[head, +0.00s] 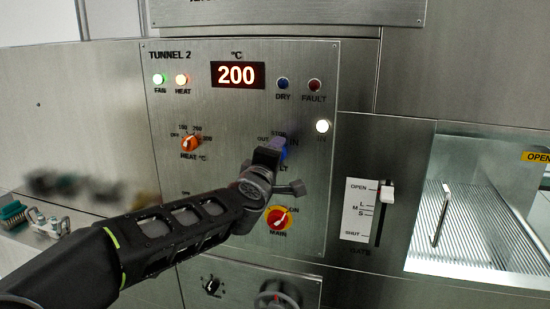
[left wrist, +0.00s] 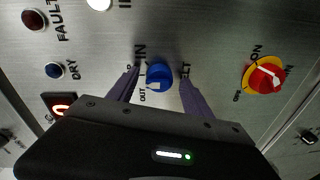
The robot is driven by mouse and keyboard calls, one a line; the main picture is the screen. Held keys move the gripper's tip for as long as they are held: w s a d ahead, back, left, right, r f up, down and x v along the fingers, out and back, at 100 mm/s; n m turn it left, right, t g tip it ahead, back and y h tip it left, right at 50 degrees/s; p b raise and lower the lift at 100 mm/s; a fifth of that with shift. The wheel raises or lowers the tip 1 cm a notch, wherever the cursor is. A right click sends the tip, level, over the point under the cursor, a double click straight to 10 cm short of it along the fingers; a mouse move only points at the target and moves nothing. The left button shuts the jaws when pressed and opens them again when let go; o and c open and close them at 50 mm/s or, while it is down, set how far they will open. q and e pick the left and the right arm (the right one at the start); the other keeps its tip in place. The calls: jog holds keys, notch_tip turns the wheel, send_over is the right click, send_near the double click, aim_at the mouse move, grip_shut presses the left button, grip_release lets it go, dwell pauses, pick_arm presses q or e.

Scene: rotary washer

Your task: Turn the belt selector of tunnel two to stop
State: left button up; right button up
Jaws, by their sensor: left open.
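The belt selector is a blue knob (left wrist: 158,76) on the steel panel in the left wrist view. Its white mark sits at the lower left of the knob, toward the OUT label; the IN label is on the other side. The STOP label is hidden there by a finger, but shows in the head view above the knob. My left gripper (left wrist: 160,91) is open, with one finger on each side of the knob and gaps visible. In the head view my left gripper (head: 279,149) covers most of the knob. My right gripper is not in view.
The tunnel 2 panel (head: 220,115) carries a display reading 200, a heat knob (head: 190,144) and several lamps. The red and yellow main switch (head: 279,218) is just below my gripper. A gate lever (head: 386,193) and an opening are to the right.

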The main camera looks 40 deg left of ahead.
pick_arm(q)
jog(key=v, duration=0.7)
jog(key=shift+s, duration=0.25)
jog(key=w+d+f+m+g+h, duration=0.2)
jog(key=d+f+m, duration=0.25)
jog(key=f, duration=0.65)
jog(key=w+d+f+m+g+h, duration=0.15)
jog(key=d+f+m+h, duration=0.35)
jog(key=f, duration=0.6)
jog(key=w+d+f+m+g, duration=0.2)
jog(key=d+f+m, duration=0.2)
jog(key=d+f, duration=0.5)
jog(key=s+d+f+m+g+h, duration=0.1)
jog(key=s+d+f+m+g, duration=0.2)
jog(key=f, duration=0.6)
jog(key=s+d+f+g+h, duration=0.1)
jog(key=s+d+f, duration=0.2)
jog(key=s+f, duration=0.5)
jog(key=s+d+f+m+g+h, duration=0.1)
jog(key=s+d+f+g, duration=0.1)
jog(key=s+d+f, duration=0.2)
jog(key=s+d+f+m+g+h, duration=0.1)
jog(key=s+d+f+g, duration=0.2)
jog(key=s+f, duration=0.7)
jog(key=shift+s+d+f+g, duration=0.35)
jog(key=shift+s+d, duration=0.4)
jog(key=shift+s, duration=0.4)
